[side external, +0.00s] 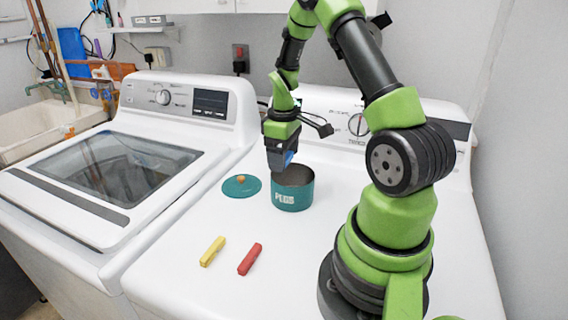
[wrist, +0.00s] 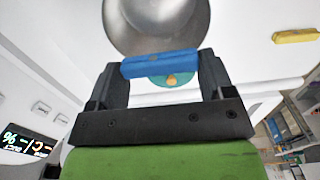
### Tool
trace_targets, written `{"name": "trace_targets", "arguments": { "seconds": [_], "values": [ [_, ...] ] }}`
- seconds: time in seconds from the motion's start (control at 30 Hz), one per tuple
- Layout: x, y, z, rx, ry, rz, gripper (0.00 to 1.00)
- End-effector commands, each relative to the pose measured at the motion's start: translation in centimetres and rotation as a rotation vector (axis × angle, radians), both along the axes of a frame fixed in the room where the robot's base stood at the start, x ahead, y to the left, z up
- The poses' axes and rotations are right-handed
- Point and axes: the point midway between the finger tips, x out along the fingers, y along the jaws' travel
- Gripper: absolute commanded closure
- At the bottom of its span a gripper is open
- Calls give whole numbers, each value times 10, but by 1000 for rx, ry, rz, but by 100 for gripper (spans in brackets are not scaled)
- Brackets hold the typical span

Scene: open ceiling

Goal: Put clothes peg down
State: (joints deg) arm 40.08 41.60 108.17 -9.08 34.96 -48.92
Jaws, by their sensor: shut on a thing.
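My gripper (side external: 280,163) is shut on a blue clothes peg (wrist: 160,64), which lies crosswise between the two fingers in the wrist view. In the side view only a small blue part of the peg shows at the fingertips. The gripper points down above the open teal tin (side external: 291,198) marked PEGS, near its back left rim. The tin's bare metal inside (wrist: 155,22) shows beyond the peg in the wrist view, and I see no peg in the visible part.
The tin's teal lid (side external: 241,187) with an orange knob lies to its left. A yellow peg (side external: 213,251) and a red peg (side external: 250,259) lie on the white machine top (side external: 330,215) in front. A second machine (side external: 120,165) stands on the left.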

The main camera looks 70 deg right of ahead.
Motion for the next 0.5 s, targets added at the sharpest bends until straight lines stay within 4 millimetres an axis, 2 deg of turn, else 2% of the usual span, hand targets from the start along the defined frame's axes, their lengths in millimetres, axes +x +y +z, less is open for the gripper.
{"name": "trace_targets", "arguments": {
  "seconds": [0.03, 0.13, 0.5],
  "values": [
    [0, 0, -9, 3, 4, 0, 47],
    [0, 0, -20, 2, 3, -1, 47],
    [0, 0, -23, 0, 0, -1, 47]
  ]
}}
